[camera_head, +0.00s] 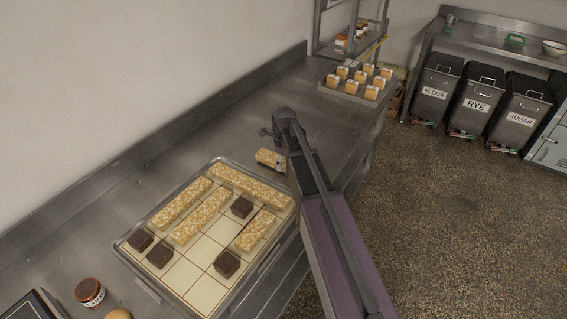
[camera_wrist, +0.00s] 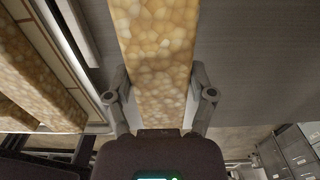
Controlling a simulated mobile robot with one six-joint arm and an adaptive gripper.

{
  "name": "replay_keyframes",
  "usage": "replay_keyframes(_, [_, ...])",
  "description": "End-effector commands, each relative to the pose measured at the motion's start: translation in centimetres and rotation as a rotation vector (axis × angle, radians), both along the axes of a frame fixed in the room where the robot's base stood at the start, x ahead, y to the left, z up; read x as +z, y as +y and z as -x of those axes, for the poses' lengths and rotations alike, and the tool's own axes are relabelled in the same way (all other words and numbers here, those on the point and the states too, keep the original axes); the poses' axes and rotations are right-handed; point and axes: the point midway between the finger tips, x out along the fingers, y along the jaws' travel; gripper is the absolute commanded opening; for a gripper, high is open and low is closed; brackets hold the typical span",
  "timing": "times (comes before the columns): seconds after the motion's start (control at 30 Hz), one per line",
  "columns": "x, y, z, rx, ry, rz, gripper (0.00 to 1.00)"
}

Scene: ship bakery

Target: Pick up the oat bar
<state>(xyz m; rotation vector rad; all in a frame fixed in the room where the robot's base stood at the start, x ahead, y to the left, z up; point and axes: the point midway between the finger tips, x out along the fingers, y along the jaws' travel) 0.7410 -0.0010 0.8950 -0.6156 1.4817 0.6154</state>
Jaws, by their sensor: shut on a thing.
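A pale golden, grainy oat bar (camera_wrist: 155,45) runs up the middle of the wrist view between the two fingers of my gripper (camera_wrist: 160,88), which is shut on it. In the head view this bar (camera_head: 268,158) shows just past the far right corner of the tray, partly hidden by my arm. The fingers are mostly hidden there, and I cannot tell how high the bar is above the counter. Several other oat bars (camera_head: 180,201) lie on the metal tray (camera_head: 134,262), with two at the left edge of the wrist view.
Several dark brown blocks (camera_head: 227,264) sit on the tray's gridded mat. A jar (camera_head: 90,291) stands at the near left. A tray of small orange-and-white items (camera_head: 350,84) sits at the counter's far end. Bare counter (camera_head: 235,125) lies between the trays. Labelled bins (camera_head: 476,104) stand far right.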

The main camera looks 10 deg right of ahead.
Motion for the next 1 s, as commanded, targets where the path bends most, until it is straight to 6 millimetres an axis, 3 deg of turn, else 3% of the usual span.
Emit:
replay_keyframes(0.6, [6.3,0.0,0.0,0.000,0.000,0.000,0.12])
replay_keyframes(1.0, [8.8,0.0,0.0,0.000,0.000,0.000,0.12])
